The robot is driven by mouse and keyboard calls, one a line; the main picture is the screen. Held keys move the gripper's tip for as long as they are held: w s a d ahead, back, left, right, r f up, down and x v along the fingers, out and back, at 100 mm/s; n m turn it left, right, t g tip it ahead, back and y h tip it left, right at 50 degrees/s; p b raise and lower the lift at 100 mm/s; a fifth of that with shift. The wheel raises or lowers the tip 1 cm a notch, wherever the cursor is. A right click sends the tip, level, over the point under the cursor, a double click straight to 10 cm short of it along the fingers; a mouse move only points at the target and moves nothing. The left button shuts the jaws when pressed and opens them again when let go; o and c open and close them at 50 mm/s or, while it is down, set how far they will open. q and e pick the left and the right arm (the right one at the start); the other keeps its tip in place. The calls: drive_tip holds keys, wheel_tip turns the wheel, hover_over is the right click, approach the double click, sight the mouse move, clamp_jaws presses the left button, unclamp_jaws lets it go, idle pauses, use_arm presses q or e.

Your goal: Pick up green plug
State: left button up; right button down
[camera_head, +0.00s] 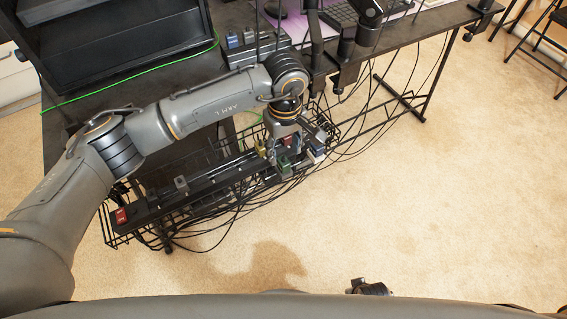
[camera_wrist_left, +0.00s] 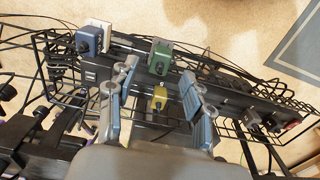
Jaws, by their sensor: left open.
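The green plug (camera_head: 284,163) sits on a black power strip in a wire cable tray below the desk edge. In the left wrist view the green plug (camera_wrist_left: 160,55) stands just beyond the fingertips, about centred between them. My left gripper (camera_wrist_left: 158,80) is open and empty, pointing down over the strip; in the head view my left gripper (camera_head: 287,142) is above the green plug and partly hides the strip. A small dark part at the bottom edge of the head view may be my right gripper (camera_head: 370,287); its jaws cannot be made out.
A yellow plug (camera_wrist_left: 159,97) sits close by between the fingers. Blue (camera_wrist_left: 88,40) and white (camera_wrist_left: 100,30) plugs stand at one end, a red one (camera_head: 121,215) at the other. The wire tray (camera_head: 107,232) and loose black cables surround the strip. The desk (camera_head: 400,62) is behind; carpet is clear.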

sight(283, 161)
use_arm(q)
drive_tip(key=shift+w+a+f, duration=0.15)
drive_tip(key=shift+f, duration=2.55)
clamp_jaws()
